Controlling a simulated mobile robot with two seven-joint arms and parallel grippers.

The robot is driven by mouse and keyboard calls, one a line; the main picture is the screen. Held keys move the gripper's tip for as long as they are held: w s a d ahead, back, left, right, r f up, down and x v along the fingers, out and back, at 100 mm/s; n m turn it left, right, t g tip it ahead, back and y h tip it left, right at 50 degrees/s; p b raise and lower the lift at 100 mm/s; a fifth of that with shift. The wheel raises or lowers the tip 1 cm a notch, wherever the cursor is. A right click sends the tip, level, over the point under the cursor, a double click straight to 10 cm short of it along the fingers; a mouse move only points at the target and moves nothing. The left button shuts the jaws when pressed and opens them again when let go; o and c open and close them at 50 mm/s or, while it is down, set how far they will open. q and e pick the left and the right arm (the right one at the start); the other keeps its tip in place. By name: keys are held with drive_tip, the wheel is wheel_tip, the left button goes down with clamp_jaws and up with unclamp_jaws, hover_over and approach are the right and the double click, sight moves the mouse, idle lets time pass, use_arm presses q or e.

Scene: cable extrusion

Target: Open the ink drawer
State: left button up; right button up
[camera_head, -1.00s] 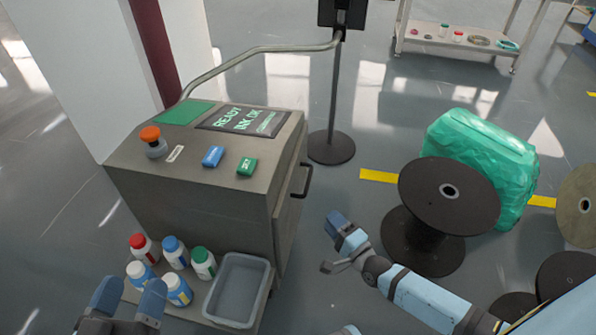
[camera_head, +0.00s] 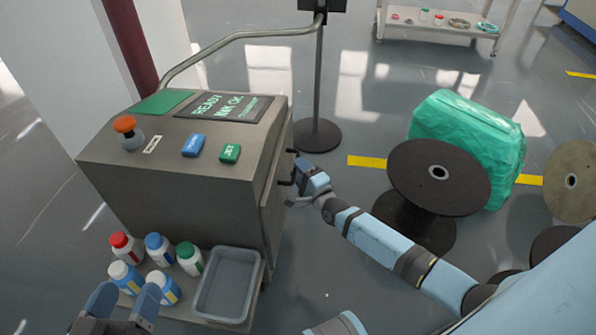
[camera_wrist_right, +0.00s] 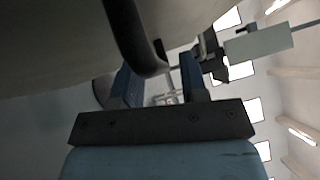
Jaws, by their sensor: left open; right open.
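The grey machine (camera_head: 180,195) stands at the left with a "READY INK OK" screen on its sloped top. The drawer front (camera_head: 273,205) is on its right side and looks closed. Its dark bar handle (camera_head: 285,183) is partly hidden by my right gripper (camera_head: 306,172), which is open at the handle. In the right wrist view, the curved handle (camera_wrist_right: 132,38) reaches down to the open fingers of my right gripper (camera_wrist_right: 158,78); I cannot tell if it is fully between them. My left gripper (camera_head: 126,300) is open and empty at the lower left, near the bottles.
Several ink bottles (camera_head: 160,250) and a grey tray (camera_head: 227,285) sit on the machine's low shelf. A stand with a round base (camera_head: 317,135) is behind the handle.

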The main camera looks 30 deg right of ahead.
use_arm(q)
drive_tip(key=shift+f, duration=0.15)
use_arm(e)
drive_tip(key=shift+w+r, duration=0.1)
drive_tip(key=shift+w, duration=0.3)
drive_tip(key=shift+c, duration=0.4)
clamp_jaws()
drive_tip(key=shift+s, duration=0.1)
use_arm(q)
drive_tip(key=shift+s+a+r+n+t+p, duration=0.15)
drive_tip(key=shift+r+t+p, duration=0.4)
drive_tip(key=shift+r+p, duration=0.6)
drive_tip(key=shift+w+a+r+n+t+p, duration=0.15)
drive_tip(key=shift+r+t+p, duration=0.5)
drive_tip(key=shift+r, duration=0.85)
use_arm(e)
drive_tip(key=s+d, duration=0.9)
drive_tip(key=d, duration=0.3)
drive_tip(key=s+d, duration=0.9)
drive_tip(key=d, duration=0.3)
use_arm(q)
drive_tip(key=shift+d, duration=0.1)
